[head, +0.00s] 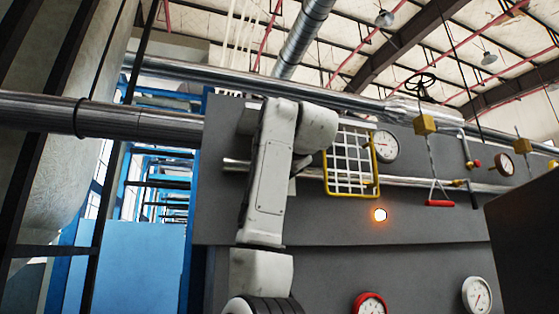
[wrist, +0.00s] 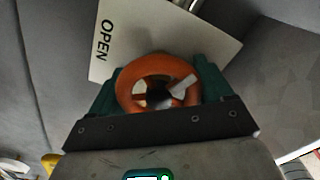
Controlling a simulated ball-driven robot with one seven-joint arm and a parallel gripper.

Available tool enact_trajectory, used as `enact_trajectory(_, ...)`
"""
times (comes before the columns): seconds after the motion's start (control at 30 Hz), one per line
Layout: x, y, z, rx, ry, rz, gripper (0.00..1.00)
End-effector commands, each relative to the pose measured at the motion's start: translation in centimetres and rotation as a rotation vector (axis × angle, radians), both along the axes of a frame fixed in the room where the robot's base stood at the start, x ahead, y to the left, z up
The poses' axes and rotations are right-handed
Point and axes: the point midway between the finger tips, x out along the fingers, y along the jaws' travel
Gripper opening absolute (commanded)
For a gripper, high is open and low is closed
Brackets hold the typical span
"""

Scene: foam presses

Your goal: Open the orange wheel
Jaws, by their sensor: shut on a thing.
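In the wrist view the orange wheel (wrist: 158,64) is a thick ring with spokes and a dark hub. My gripper (wrist: 160,74) has its green fingers on the left and right sides of the wheel, closed on its rim. A pale plate (wrist: 185,28) with the word OPEN, turned sideways in this view, lies behind the wheel. In the head view my arm stands in front of the grey panel, and the wheel and my gripper are hidden there.
The grey panel (head: 340,222) carries a yellow-framed rack (head: 352,194), a lit orange lamp (head: 380,215) and several gauges. A red-handled lever (head: 440,203) hangs further right. A metal pipe (head: 150,122) crosses the left. A dark block (head: 525,240) stands at the right edge.

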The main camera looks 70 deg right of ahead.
Motion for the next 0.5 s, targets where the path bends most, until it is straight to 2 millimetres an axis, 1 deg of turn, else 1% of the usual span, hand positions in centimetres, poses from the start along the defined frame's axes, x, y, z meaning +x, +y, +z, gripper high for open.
enact_trajectory(0.2, 0.06, -0.06, -0.2, -0.105, 0.135, -0.001, 0.49)
enact_trajectory(0.5, 0.18, -0.02, -0.24, -0.202, 0.251, 0.001, 0.49)
